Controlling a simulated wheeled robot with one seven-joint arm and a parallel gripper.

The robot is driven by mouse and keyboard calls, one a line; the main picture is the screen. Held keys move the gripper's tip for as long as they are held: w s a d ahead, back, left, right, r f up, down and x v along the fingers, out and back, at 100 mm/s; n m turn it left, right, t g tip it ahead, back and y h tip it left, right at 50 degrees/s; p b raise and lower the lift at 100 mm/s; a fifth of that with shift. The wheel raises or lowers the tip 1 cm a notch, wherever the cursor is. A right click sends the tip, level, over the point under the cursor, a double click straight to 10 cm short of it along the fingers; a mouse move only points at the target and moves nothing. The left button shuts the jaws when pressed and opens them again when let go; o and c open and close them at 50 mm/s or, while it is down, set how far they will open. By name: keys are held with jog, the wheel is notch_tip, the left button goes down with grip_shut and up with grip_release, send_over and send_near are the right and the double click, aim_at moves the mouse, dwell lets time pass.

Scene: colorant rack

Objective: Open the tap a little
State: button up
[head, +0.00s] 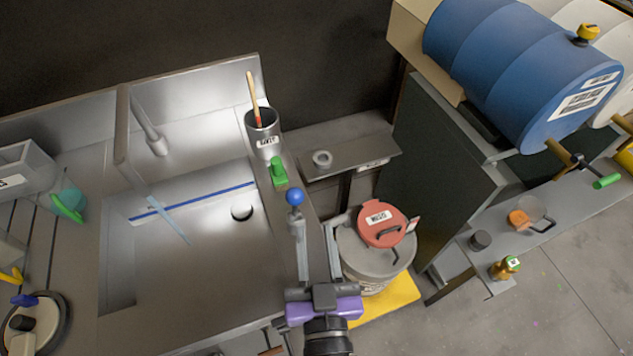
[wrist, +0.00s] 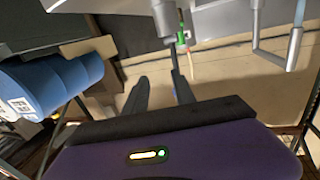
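A metal fitting topped by a blue ball (head: 295,197) stands near the right edge of the steel sink; it looks like a tap lever, but I cannot be sure. A curved metal spout (head: 153,136) is over the basin. A brass tap-like fitting (head: 560,151) is on the front of the blue drum. My gripper (head: 316,246) is just below the blue ball in the head view, fingers apart. In the wrist view my gripper (wrist: 159,84) shows its two fingers apart with nothing between them. A grey metal cylinder (wrist: 166,22) lies beyond the tips; contact is unclear.
A green block (head: 279,171) and a steel cup (head: 263,137) with a stick are behind the blue ball. A lidded bucket (head: 372,262) stands right of my gripper. The blue drum (head: 520,70) lies above a shelf at right.

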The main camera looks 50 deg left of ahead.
aim_at(293, 190)
jog(key=shift+n+g+y, duration=0.4)
jog(key=shift+g, duration=0.1)
jog(key=a, duration=0.3)
jog(key=w+a+r+p, duration=0.1)
jog(key=a, duration=0.2)
jog(key=w+a+p, duration=0.1)
jog(key=a, duration=0.3)
jog(key=shift+w+r, duration=0.2)
grip_shut()
dwell(0.6)
